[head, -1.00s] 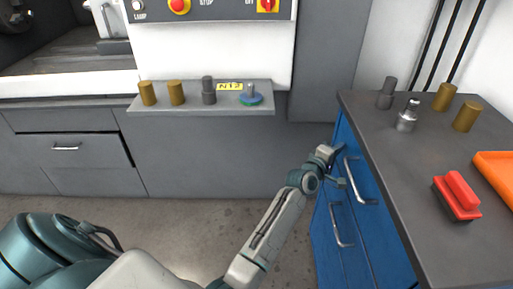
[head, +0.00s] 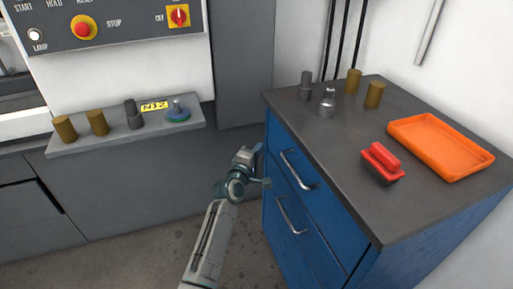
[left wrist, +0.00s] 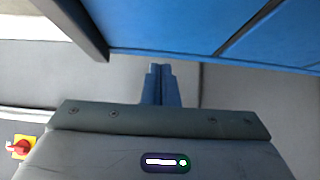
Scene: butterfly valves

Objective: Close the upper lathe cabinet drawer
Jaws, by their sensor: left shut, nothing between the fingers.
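The blue cabinet (head: 330,229) stands at the right in the head view. Its upper drawer (head: 283,147) has a bar handle (head: 299,170), and a lower drawer (head: 272,196) with a like handle sits below. The upper drawer front looks about flush; I cannot tell whether a small gap remains. My left gripper (head: 257,152) is shut and empty at the far end of the drawer fronts, near the upper drawer. In the left wrist view its fingertips (left wrist: 160,68) point toward the blue fronts (left wrist: 180,22), with a visible space between. My right gripper is out of view.
A grey shelf (head: 75,143) with parts juts from the lathe at left. A grey lathe-base drawer (head: 25,215) shows a dark gap at its edge.

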